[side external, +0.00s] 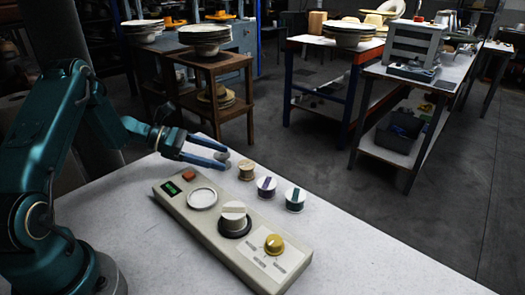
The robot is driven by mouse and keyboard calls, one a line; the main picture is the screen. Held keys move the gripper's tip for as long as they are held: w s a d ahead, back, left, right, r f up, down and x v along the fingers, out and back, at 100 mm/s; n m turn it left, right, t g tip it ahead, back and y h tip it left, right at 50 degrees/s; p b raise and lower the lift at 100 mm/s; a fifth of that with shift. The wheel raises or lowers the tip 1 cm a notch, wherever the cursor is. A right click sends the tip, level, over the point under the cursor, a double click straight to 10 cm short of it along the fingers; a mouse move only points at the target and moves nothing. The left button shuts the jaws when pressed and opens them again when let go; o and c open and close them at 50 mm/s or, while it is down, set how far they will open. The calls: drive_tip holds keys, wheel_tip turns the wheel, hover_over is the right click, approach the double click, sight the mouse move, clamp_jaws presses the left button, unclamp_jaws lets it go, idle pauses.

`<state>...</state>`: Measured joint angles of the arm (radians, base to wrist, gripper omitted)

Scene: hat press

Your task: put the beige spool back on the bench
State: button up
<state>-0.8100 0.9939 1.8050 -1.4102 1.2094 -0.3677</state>
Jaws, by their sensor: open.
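The beige spool (233,213) stands upright on the dark round pad of the flat beige device (203,226), which lies on the bench (352,254). My gripper (227,160) is open, with its blue fingers pointing right above the far side of the device. It is up and left of the beige spool in the picture and apart from it. A small grey rounded thing shows by the fingertips; I cannot tell what it is. A tan spool (246,171), a purple spool (266,187) and a teal spool (294,200) stand in a row on the bench behind the device.
The bench is clear right of the spools and in front of the device. Other tables stand well behind.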

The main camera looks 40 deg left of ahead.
drive_tip(key=v, duration=0.3)
drive_tip(key=s+d+r+m+g+y, duration=0.1)
drive_tip(key=s+d+r+m+g, duration=0.25)
drive_tip(key=d+m, duration=0.25)
drive_tip(key=s+d+r+m+g, duration=0.25)
drive_tip(key=d+r+m, duration=0.2)
drive_tip(key=d, duration=0.25)
drive_tip(key=s+d+r+m+t+y, duration=0.2)
drive_tip(key=s+m+y, duration=0.6)
drive_tip(key=s+m, duration=0.5)
drive_tip(key=r+m, duration=0.1)
drive_tip(key=m, duration=0.2)
drive_tip(key=shift+s+d+m, duration=0.1)
drive_tip(key=shift+s+m, duration=0.05)
drive_tip(key=shift+m, duration=0.1)
